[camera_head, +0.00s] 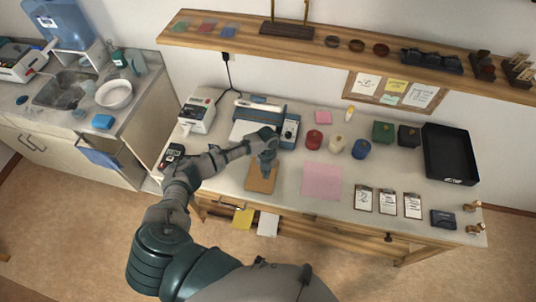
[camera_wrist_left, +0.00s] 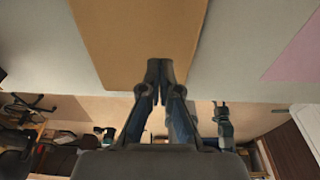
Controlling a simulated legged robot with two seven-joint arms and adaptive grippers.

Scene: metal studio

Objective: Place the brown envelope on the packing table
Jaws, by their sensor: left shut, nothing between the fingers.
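The brown envelope (camera_head: 261,179) lies flat on the packing table (camera_head: 337,228), near the front edge and left of a pink sheet. My left gripper (camera_head: 268,168) is over the envelope's far part and hides some of it. In the left wrist view the envelope (camera_wrist_left: 140,35) fills the upper middle, and the left gripper's fingertips (camera_wrist_left: 158,70) are together at its edge with nothing seen between them. I cannot tell whether the tips touch the envelope. My right gripper is in neither view.
Behind the gripper stands a blue-and-white machine (camera_head: 262,121). A pink sheet (camera_head: 322,181) lies to the right, then several small clipboards (camera_head: 387,202) and a black tray (camera_head: 449,154). Yellow (camera_head: 242,220) and white (camera_head: 268,224) papers show below the front edge. A shelf (camera_head: 340,50) runs above.

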